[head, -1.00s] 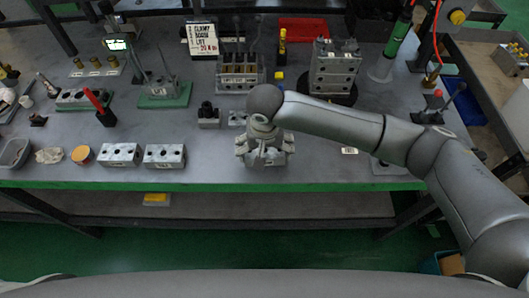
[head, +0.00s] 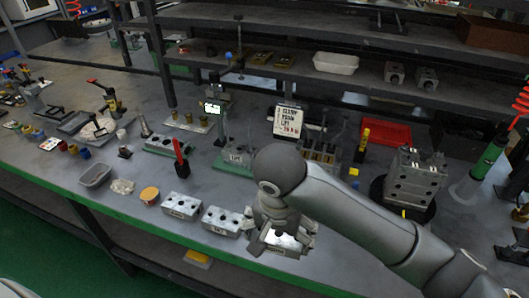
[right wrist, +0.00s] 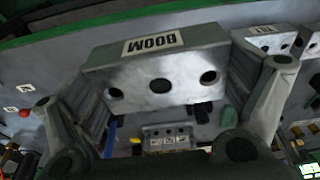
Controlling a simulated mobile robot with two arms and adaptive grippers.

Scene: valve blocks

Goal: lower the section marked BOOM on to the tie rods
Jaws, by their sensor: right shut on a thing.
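My right gripper (head: 280,232) is near the table's front edge in the head view, largely covered by my own arm. In the right wrist view its two fingers are shut on the BOOM section (right wrist: 155,75), a grey metal block with a white label and several dark holes. Whether the block is clear of the table is hard to tell. Thin upright tie rods (head: 226,132) rise from a green base, with a labelled block (head: 237,158) low on them, behind and left of my gripper. The gripper and held block are apart from the rods. My left gripper is out of view.
Two silver blocks (head: 181,205) (head: 222,220) lie left of the gripper. A red-handled tool (head: 180,158) stands left of the rods. A sign (head: 288,122), a holder with brass parts (head: 318,158) and a stacked block (head: 412,180) stand behind and right. A shelf (head: 280,75) runs behind.

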